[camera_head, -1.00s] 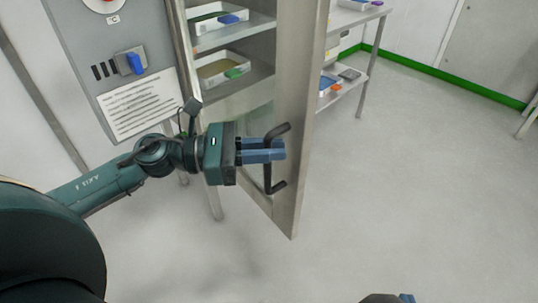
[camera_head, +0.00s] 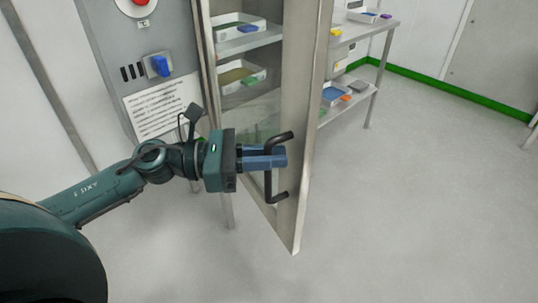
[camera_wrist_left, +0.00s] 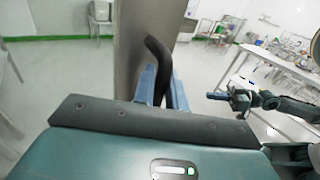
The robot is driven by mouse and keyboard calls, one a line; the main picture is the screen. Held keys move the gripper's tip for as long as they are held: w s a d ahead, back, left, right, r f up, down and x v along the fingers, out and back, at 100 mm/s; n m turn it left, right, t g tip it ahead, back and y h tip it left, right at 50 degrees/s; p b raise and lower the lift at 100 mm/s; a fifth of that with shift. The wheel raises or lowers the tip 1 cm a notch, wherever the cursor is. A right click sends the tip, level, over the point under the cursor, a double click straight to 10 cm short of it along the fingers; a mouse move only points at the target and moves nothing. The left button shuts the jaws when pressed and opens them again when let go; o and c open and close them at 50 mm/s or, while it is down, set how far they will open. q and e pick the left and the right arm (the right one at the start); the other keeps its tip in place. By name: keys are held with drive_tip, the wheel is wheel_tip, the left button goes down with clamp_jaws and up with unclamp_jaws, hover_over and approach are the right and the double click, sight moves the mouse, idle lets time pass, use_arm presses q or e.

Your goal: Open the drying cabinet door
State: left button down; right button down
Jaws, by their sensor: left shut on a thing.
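The drying cabinet door (camera_head: 305,130) stands partly open, its edge toward me, with shelves showing to its left. Its dark bar handle (camera_head: 281,197) is upright on the door. My left gripper (camera_head: 284,157) is shut on the handle, its blue fingers around the bar's middle. The left wrist view shows the handle (camera_wrist_left: 157,48) between the two fingers (camera_wrist_left: 163,88), against the metal door (camera_wrist_left: 130,55). My right gripper (camera_wrist_left: 219,96) shows small in the left wrist view, away from the door; its jaw opening is unclear. It is outside the head view.
The cabinet's grey control panel (camera_head: 108,50) has a blue switch (camera_head: 158,66) and a red button. Trays (camera_head: 240,76) sit on the inner shelves. A metal table (camera_head: 378,25) with trays stands behind the door. The floor (camera_head: 420,200) to the right is clear.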

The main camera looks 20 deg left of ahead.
use_arm(q)
drive_tip(key=c, duration=1.8)
unclamp_jaws()
drive_tip(key=o, duration=0.3)
drive_tip(key=shift+s+a+f, duration=0.1)
drive_tip(key=shift+s+a, duration=0.1)
drive_tip(key=shift+a, duration=0.2)
drive_tip(key=b+v, duration=0.1)
drive_tip(key=v, duration=1.1)
drive_tip(key=shift+a, duration=0.15)
